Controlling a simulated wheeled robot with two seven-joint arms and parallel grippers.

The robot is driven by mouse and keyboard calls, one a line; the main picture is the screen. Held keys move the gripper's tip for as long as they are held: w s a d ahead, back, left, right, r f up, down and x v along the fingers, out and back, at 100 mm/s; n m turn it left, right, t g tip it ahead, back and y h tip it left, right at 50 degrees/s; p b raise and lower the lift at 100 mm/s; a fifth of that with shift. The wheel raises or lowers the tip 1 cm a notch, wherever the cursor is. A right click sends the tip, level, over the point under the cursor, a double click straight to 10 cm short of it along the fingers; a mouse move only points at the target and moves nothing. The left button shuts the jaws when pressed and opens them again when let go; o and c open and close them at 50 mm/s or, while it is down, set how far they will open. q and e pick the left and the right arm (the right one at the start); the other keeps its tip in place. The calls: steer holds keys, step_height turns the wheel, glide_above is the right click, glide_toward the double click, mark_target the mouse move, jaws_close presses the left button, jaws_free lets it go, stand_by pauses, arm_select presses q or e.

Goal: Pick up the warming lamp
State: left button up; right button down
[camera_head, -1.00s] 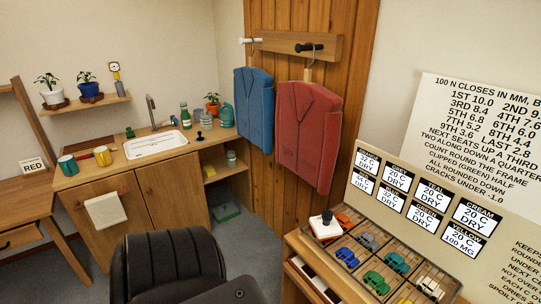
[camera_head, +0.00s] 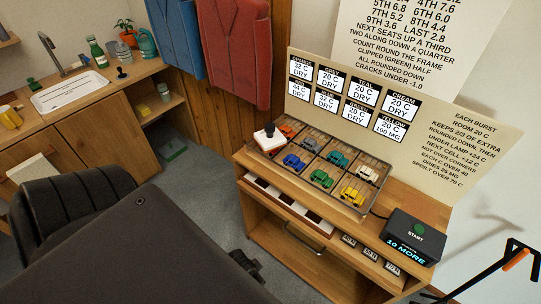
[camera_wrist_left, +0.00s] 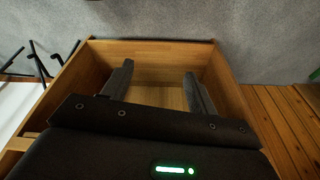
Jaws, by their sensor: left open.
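I cannot make out a warming lamp with certainty in either view. A black bent tubular frame with an orange band (camera_head: 515,260) stands at the right edge of the head view; I cannot tell what it is. A white block with a black knob (camera_head: 269,136) sits at the left end of the car tray. My left gripper (camera_wrist_left: 158,82) is open and empty in the left wrist view, its two dark fingers apart in front of an open wooden compartment (camera_wrist_left: 150,48). My right gripper is not in view.
A wooden bench holds a tray (camera_head: 318,201) of several toy cars and a black START box (camera_head: 412,237). An open shelf (camera_head: 300,255) lies below. A sign board (camera_head: 440,150) stands behind.

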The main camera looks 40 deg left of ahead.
arm_select(q)
steer(key=w+a+r+t, duration=0.1)
steer(key=w+r, duration=0.1)
steer(key=r, duration=0.5)
steer(key=w+r+t, duration=0.1)
steer(key=w+r, duration=0.1)
steer(key=r, duration=0.5)
steer(key=n+t+y, duration=0.7)
steer(key=t+y, duration=0.1)
steer(key=t, duration=0.4)
glide_toward(268, 129)
steer(key=w, duration=0.1)
steer(key=shift+x, duration=2.9)
steer(key=shift+w+p, duration=0.15)
steer(key=shift+p, duration=0.2)
steer(key=p+x, duration=0.1)
steer(key=x, duration=0.4)
steer(key=shift+a+f, duration=0.1)
steer(key=shift+a, duration=0.1)
jaws_close()
